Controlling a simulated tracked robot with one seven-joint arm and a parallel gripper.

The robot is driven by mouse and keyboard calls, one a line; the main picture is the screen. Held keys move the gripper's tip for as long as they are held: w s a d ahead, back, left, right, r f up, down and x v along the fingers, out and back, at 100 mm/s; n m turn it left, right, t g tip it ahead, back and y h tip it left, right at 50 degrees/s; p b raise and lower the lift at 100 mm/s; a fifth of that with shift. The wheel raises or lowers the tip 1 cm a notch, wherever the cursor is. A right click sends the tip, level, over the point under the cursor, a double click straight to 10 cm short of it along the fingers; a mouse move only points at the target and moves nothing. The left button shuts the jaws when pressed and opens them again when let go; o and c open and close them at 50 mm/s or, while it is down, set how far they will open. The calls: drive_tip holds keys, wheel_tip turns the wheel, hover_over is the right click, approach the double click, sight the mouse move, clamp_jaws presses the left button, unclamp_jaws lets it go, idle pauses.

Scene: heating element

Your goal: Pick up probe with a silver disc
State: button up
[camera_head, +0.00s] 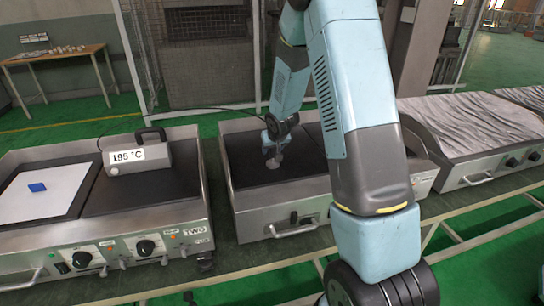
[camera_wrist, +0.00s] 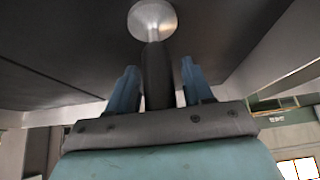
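The probe's silver disc (camera_wrist: 152,20) shows at the top of the wrist view, with its dark handle (camera_wrist: 158,75) running down toward my gripper. My gripper (camera_wrist: 158,80) has its two blue fingers on either side of the handle. Narrow gaps show between the handle and both fingers, so it looks open around it. In the head view my gripper (camera_head: 272,148) points down over the dark plate of the middle heating unit (camera_head: 308,165). The disc (camera_head: 273,163) shows just below it, at or close to the plate. The handle is mostly hidden there.
On the left unit (camera_head: 140,250) stand a grey device reading 195 °C (camera_head: 152,155), a white sheet (camera_head: 45,193) and a blue block (camera_head: 37,187). A third unit (camera_head: 470,125) with a wrinkled silvery cover is at right. A wooden table (camera_head: 50,57) stands behind.

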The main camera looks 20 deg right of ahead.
drive_tip(key=c, duration=0.9)
clamp_jaws()
drive_tip(key=shift+r, duration=0.15)
